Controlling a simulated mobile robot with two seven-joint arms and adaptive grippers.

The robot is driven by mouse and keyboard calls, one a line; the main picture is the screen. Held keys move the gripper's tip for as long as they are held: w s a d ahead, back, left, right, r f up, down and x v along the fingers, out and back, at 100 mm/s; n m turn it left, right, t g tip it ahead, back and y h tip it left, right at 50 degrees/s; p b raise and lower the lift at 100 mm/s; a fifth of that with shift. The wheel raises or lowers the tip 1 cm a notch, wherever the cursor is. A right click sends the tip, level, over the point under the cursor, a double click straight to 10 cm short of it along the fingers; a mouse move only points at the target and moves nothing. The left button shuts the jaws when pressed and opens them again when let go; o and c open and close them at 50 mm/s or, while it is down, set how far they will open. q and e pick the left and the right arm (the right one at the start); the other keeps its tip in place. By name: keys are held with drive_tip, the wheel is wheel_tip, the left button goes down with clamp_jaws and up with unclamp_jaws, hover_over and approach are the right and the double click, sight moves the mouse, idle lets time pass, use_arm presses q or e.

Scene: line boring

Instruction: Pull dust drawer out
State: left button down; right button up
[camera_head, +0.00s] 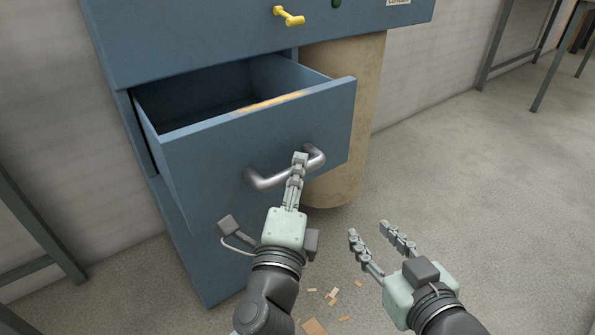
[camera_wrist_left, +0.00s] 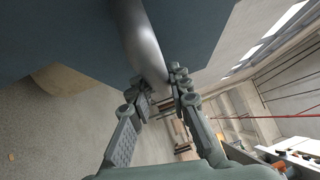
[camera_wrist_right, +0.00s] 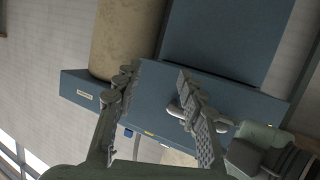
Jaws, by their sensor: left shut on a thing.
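The blue dust drawer (camera_head: 250,145) stands partly open in the head view, pulled out from the blue cabinet (camera_head: 220,40). Its inside looks dark and empty as far as I can see. A grey metal bar handle (camera_head: 268,180) is on its front; the handle also shows in the left wrist view (camera_wrist_left: 140,40). My left gripper (camera_head: 299,160) is shut on the handle near its right end. My right gripper (camera_head: 371,233) is open and empty, held to the right of the drawer and apart from it; its open fingers also show in the right wrist view (camera_wrist_right: 155,80).
A tan cylindrical drum (camera_head: 352,120) stands right behind the drawer. A yellow knob (camera_head: 288,16) sits on the cabinet above. Several small wood-coloured scraps (camera_head: 314,326) lie on the floor below. Grey floor at the right is clear up to a metal-legged table (camera_head: 545,70).

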sight(287, 164)
use_arm(q)
drive_tip(key=shift+w+a+r, duration=0.1)
drive_tip(key=shift+w+a+p, duration=0.4)
drive_tip(key=shift+w+a, duration=0.4)
drive_tip(key=shift+w, duration=0.35)
use_arm(e)
drive_tip(key=d+f, duration=0.1)
drive_tip(key=s+d+f+g+h, duration=0.1)
drive_tip(key=f, duration=0.1)
drive_tip(key=shift+d+g, duration=0.1)
drive_tip(key=shift+g, duration=0.2)
use_arm(q)
drive_tip(key=c, duration=1.4)
unclamp_jaws()
